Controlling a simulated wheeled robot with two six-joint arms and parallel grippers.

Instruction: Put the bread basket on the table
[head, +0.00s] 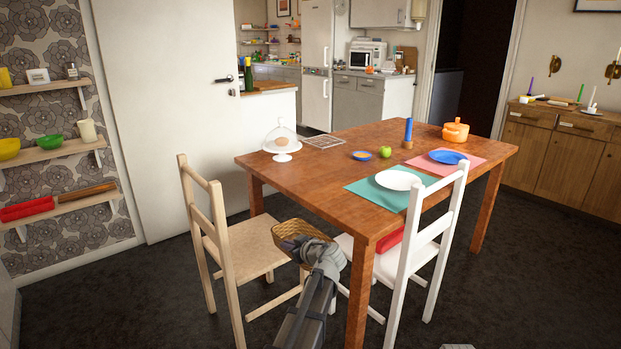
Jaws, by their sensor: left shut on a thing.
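The bread basket (296,232) is a small woven tan basket, tilted, in front of the table's near left corner and between two chairs. My left gripper (318,250) is shut on its near right side and holds it in the air, apart from the tabletop. The gripper hides part of the basket, and I cannot see whether anything lies in it. The wooden table (335,167) stands behind and to the right.
A pale wooden chair (250,245) stands left of the basket, and a white chair (420,255) stands right. On the table are a glass-domed cake stand (282,145), wire rack (323,142), small bowl (361,155), green apple (385,152), plates on mats, blue grinder and orange pot (455,131). The near left tabletop is clear.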

